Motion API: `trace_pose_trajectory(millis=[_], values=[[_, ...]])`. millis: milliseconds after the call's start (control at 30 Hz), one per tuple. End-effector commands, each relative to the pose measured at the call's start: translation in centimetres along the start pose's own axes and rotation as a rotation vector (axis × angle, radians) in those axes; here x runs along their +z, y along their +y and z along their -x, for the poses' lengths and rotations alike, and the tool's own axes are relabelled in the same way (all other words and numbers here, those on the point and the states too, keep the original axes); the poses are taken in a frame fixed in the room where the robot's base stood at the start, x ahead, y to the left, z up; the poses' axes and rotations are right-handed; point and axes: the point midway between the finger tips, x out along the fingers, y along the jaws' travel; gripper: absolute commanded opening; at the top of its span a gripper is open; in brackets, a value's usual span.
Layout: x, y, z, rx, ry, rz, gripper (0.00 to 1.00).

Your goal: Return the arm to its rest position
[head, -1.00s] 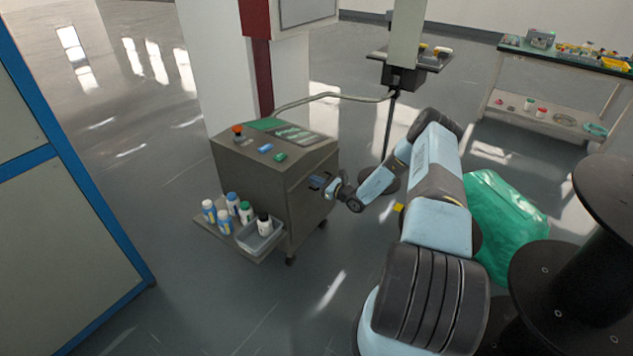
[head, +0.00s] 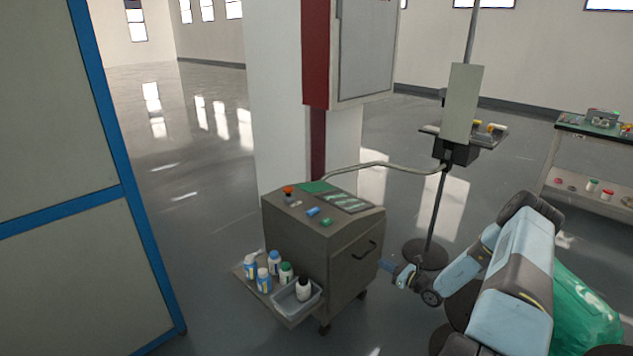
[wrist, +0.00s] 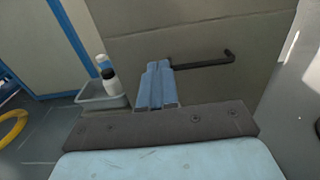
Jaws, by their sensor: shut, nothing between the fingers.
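My arm (head: 515,268) reaches in from the lower right in the head view, bent, with its end pointing left toward the grey cabinet (head: 335,245). My gripper (head: 388,266) is just right of the cabinet's front, a short way off the black handle (head: 366,250). In the wrist view my gripper's blue fingers (wrist: 156,86) are together with nothing seen between them. The black handle also shows there (wrist: 205,62), right of and beyond the fingertips. The gripper does not hold the handle.
A side shelf (head: 290,318) on the cabinet carries several bottles and a grey bin (head: 298,298). A stand with a round base (head: 426,254) is behind my arm. A green bag (head: 585,310) lies at right. A blue-framed panel (head: 60,180) fills the left. Floor between panel and cabinet is clear.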

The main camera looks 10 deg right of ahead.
Motion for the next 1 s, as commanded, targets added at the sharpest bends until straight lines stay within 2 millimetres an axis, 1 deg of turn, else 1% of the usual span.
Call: trace_pose_trajectory(millis=[167,300,367,500,700,1000], values=[[3.9,0.7,-1.2,0.098,0.021,0.081,0.00],[8.2,1.9,-2.2,0.214,0.048,0.177,0.00],[10.0,2.5,-2.6,0.264,0.060,0.219,0.00],[14.0,4.1,-3.3,0.374,0.089,0.314,0.00],[19.5,6.7,-3.8,0.526,0.134,0.454,0.00],[27.2,11.1,-3.5,0.735,0.206,0.667,0.00]])
